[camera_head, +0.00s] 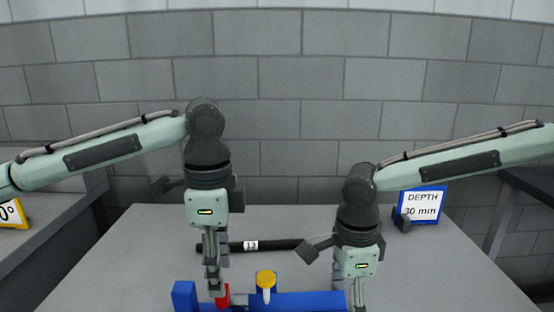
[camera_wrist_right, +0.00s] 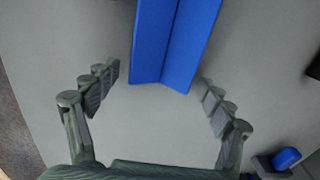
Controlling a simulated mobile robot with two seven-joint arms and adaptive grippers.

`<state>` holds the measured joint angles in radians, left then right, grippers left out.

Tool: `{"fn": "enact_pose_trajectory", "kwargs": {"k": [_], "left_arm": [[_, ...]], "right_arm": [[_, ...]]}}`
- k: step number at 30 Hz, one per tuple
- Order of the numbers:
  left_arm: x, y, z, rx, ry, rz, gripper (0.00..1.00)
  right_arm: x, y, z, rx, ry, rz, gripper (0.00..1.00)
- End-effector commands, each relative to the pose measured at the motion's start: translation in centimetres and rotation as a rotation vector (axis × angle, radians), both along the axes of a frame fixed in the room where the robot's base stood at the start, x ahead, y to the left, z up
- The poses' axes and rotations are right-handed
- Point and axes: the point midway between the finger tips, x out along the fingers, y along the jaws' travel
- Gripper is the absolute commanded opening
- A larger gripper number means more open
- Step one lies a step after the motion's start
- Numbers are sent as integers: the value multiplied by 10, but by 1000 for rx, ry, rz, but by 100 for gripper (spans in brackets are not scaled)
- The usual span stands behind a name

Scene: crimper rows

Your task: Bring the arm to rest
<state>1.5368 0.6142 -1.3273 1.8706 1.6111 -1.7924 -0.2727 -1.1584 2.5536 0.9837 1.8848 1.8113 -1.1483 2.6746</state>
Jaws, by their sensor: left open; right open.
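My left gripper (camera_head: 215,292) points down in the head view, its narrow fingers right at a red piece (camera_head: 223,298) near the blue fixture. It is open; the fingers overlap the red piece, so I cannot tell whether they touch it. My right gripper (camera_head: 358,298) also points down, at the right end of the blue fixture (camera_head: 312,300), with its tips near the lower picture edge. In the right wrist view the right gripper (camera_wrist_right: 160,92) is wide open and empty, and the end of the blue fixture (camera_wrist_right: 172,45) shows beyond its fingers.
A yellow-capped white piece (camera_head: 266,283) stands at the fixture between my grippers. A black rod with a white label (camera_head: 265,245) lies behind on the grey table (camera_head: 150,235). A blue-framed "DEPTH 30 mm" sign (camera_head: 422,205) stands back right. A yellow-framed sign (camera_head: 12,214) is far left.

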Motion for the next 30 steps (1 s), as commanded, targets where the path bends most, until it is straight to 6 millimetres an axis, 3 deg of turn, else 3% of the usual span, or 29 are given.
{"fn": "enact_pose_trajectory", "kwargs": {"k": [8, 10, 30], "left_arm": [[-1, 1, -51, 2, 2, 0, 45], [1, 12, -48, 3, -6, 4, 45], [0, 9, 73, -2, -3, -1, 45]], "right_arm": [[0, 0, 0, 0, 0, 0, 81], [0, 0, 0, 0, 0, 0, 81], [0, 0, 0, 0, 0, 0, 81]]}}
